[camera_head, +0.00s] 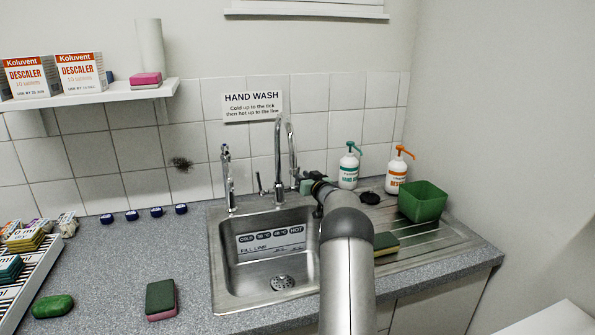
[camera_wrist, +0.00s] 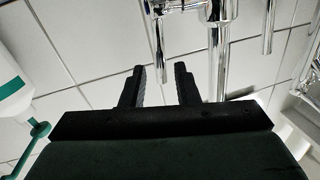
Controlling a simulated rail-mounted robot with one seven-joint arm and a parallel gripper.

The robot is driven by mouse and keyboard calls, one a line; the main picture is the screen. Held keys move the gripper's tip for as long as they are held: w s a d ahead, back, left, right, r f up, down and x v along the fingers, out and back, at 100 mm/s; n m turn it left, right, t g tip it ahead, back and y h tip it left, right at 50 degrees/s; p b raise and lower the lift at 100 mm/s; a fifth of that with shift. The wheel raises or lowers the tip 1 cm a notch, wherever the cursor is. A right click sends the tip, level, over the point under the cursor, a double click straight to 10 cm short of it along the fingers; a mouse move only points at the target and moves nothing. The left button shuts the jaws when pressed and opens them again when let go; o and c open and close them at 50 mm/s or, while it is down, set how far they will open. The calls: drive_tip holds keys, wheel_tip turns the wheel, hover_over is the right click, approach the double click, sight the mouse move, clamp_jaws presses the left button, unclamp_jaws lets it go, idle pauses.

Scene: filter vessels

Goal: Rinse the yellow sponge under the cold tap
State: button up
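A sponge with a dark green top and a yellow side (camera_head: 386,243) lies on the ribbed drainer right of the sink, partly behind my arm. My gripper (camera_head: 308,184) is raised behind the basin, right of the taps. A tall curved chrome tap (camera_head: 280,155) and a shorter chrome tap (camera_head: 227,180) stand behind the sink basin (camera_head: 240,285). Chrome tap parts also show in the wrist view (camera_wrist: 218,45), beyond the fingers. I cannot tell which tap is cold.
A green-and-pink sponge (camera_head: 160,298) and a green soap-like block (camera_head: 52,306) lie on the left counter. Two pump bottles (camera_head: 348,168) (camera_head: 397,172) and a green tub (camera_head: 423,201) stand at the right back. A sign (camera_head: 252,106) hangs above the taps.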

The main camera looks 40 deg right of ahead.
drive_tip(key=shift+w+d+p, duration=0.15)
drive_tip(key=shift+w+p, duration=0.05)
drive_tip(key=shift+w, duration=0.75)
drive_tip(key=shift+w+d+p, duration=0.1)
drive_tip(key=shift+w+p, duration=0.1)
drive_tip(key=shift+w, duration=0.75)
